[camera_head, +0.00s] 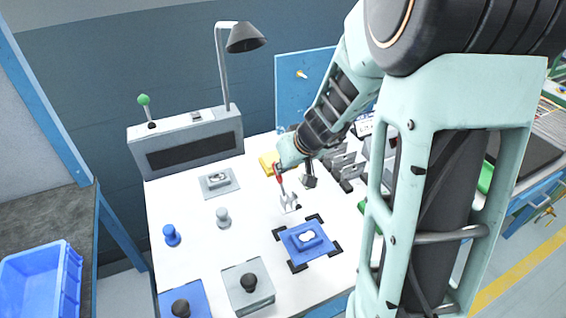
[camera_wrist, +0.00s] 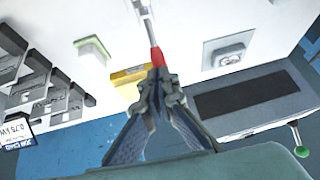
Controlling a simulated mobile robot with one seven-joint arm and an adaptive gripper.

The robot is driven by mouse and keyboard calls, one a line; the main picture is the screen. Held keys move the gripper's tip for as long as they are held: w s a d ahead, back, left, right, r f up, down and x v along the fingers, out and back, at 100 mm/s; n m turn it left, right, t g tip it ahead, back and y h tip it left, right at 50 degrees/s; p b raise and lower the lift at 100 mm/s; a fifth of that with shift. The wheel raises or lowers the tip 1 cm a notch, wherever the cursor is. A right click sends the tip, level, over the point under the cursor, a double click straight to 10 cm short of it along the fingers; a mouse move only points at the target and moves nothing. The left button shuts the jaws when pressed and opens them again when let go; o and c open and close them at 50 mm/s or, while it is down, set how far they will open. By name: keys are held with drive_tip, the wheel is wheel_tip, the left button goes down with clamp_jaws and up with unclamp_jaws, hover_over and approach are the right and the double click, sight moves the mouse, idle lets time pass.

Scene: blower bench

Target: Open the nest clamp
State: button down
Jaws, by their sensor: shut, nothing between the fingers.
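The nest clamp (camera_head: 289,201) stands on the white bench top behind the blue nest (camera_head: 301,252). It has a pale metal body and a red handle (camera_head: 279,178) that sticks up towards my gripper. A blue piece with a pale part on it sits in the nest, between black corner brackets. In the wrist view, my gripper (camera_wrist: 157,76) has its fingertips together, right at the end of the red handle (camera_wrist: 157,57). The tips overlap the handle end in the picture; I cannot tell whether they touch it. The clamp's lower end is cut off at the top edge.
A yellow block (camera_head: 267,162) and several grey bins (camera_head: 345,168) stand near my wrist. A grey box with a dark panel (camera_head: 190,150) and a lamp (camera_head: 246,38) are at the back. Blue and grey knobs stand at the left. The white surface left of the nest is partly clear.

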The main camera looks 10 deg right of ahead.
drive_tip(key=shift+w+a+g+p, duration=0.15)
drive_tip(key=shift+w+g+p, duration=0.75)
drive_tip(key=shift+p, duration=3.3)
drive_tip(key=shift+f+p, duration=0.25)
drive_tip(key=shift+p, duration=0.1)
drive_tip(key=shift+w+a+f+g+b, duration=0.1)
drive_tip(key=shift+w+f+g+b, duration=0.25)
drive_tip(key=shift+f+b, duration=0.35)
drive_tip(key=shift+r, duration=0.2)
drive_tip(key=shift+s, duration=0.1)
drive_tip(key=shift+s+r+b, duration=0.25)
drive_tip(key=shift+s+b, duration=0.2)
drive_tip(key=shift+s, duration=0.15)
drive_tip(key=shift+d+r+p, duration=0.25)
drive_tip(key=shift+r+p, duration=0.15)
drive_tip(key=shift+r, duration=0.1)
drive_tip(key=p+v, duration=0.1)
drive_tip(key=v, duration=1.2)
